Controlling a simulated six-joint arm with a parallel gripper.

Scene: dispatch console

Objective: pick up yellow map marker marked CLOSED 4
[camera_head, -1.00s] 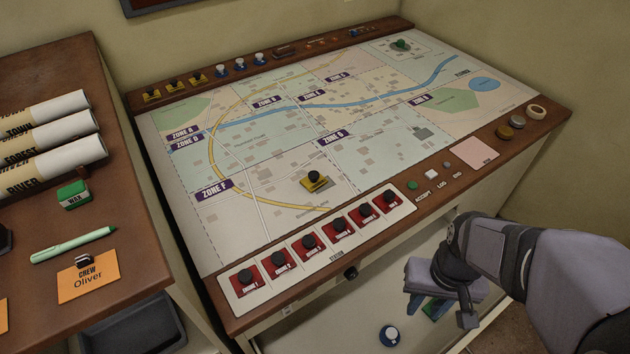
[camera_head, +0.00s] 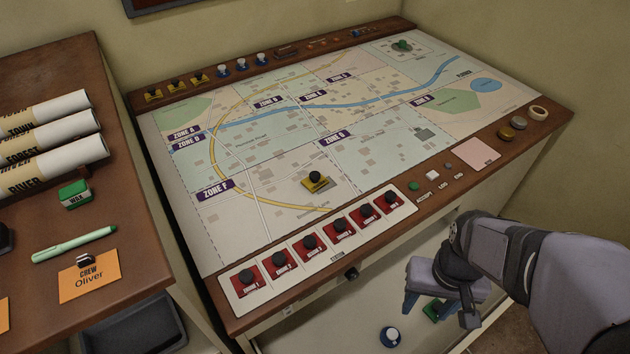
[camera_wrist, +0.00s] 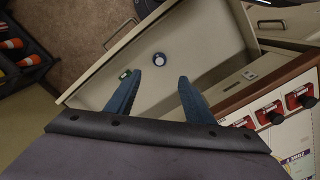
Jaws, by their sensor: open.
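A yellow map marker (camera_head: 316,182) with a black knob stands on the map (camera_head: 370,150) below Zone G. Three more yellow markers stand on the console's back ledge at left: one at the far left (camera_head: 152,95), one in the middle (camera_head: 175,86) and one on the right (camera_head: 198,77). Their lettering is too small to read, so I cannot tell which says CLOSED 4. My gripper (camera_head: 430,304) is open and empty over the open drawer, in front of the console and away from all yellow markers. Its two blue fingers also show apart in the wrist view (camera_wrist: 158,78).
The open drawer (camera_head: 330,325) holds a blue-and-white round piece (camera_head: 390,336) and a small green item (camera_wrist: 125,73). Blue markers (camera_head: 242,64) stand right of the yellow ones on the ledge.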

